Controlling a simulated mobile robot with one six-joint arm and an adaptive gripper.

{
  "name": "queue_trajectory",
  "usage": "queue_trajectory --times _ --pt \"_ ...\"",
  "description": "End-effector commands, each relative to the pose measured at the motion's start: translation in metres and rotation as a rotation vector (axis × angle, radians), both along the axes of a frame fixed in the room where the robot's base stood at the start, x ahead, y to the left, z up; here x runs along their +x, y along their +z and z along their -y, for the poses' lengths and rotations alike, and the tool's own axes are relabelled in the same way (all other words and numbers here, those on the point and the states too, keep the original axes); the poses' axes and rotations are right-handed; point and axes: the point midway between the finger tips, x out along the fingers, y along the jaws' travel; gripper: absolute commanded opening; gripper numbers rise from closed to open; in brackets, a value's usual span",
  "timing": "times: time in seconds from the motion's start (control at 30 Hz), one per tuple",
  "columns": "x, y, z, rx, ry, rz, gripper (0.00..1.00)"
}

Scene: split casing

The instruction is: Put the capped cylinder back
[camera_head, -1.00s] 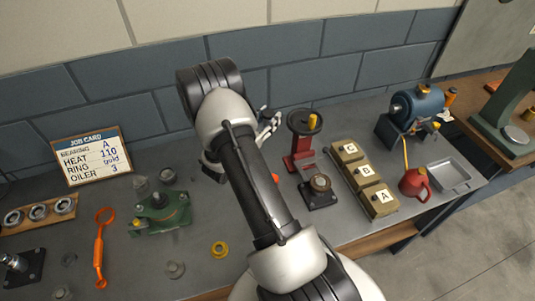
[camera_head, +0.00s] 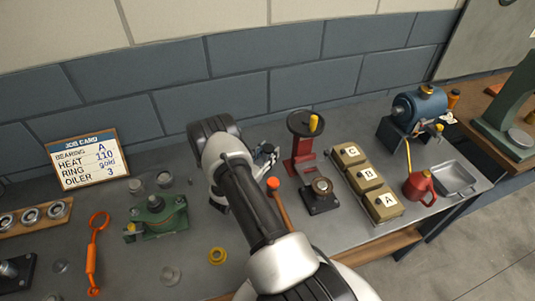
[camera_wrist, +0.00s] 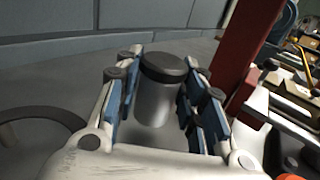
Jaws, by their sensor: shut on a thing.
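The capped cylinder (camera_wrist: 157,102), a grey body with a dark cap (camera_wrist: 163,67), stands roughly upright between the fingers in the wrist view. My gripper (camera_wrist: 158,95) is shut on it, with blue pads on both sides. In the head view my gripper (camera_head: 265,155) is over the back of the bench, left of the red press (camera_head: 301,150). The cylinder is hard to make out there beside the fingers. Its lower end is partly hidden in the wrist view, so I cannot tell whether it touches the bench.
The red press post (camera_wrist: 245,65) rises close to the right of my fingers. An orange-topped handle (camera_head: 273,183) is just in front of my gripper. Lettered boxes (camera_head: 367,180) stand further right. A green casing (camera_head: 160,216) is to the left. The back wall is behind.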

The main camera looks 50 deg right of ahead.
Motion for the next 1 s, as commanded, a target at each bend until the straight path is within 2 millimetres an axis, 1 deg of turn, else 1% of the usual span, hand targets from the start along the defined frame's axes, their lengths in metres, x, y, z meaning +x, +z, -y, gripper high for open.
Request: queue_trajectory --times 0.17,0.6,0.7,0.73,1.0 --pt "0.001 0.002 0.000 -0.002 0.000 0.002 0.08" --pt "0.001 -0.011 0.000 -0.002 0.000 0.002 0.08" --pt "0.001 -0.010 0.000 -0.002 0.000 0.002 0.08" --pt "0.000 -0.010 0.000 -0.001 0.000 0.001 0.38" --pt "0.000 -0.010 0.000 -0.001 0.000 0.001 0.56"
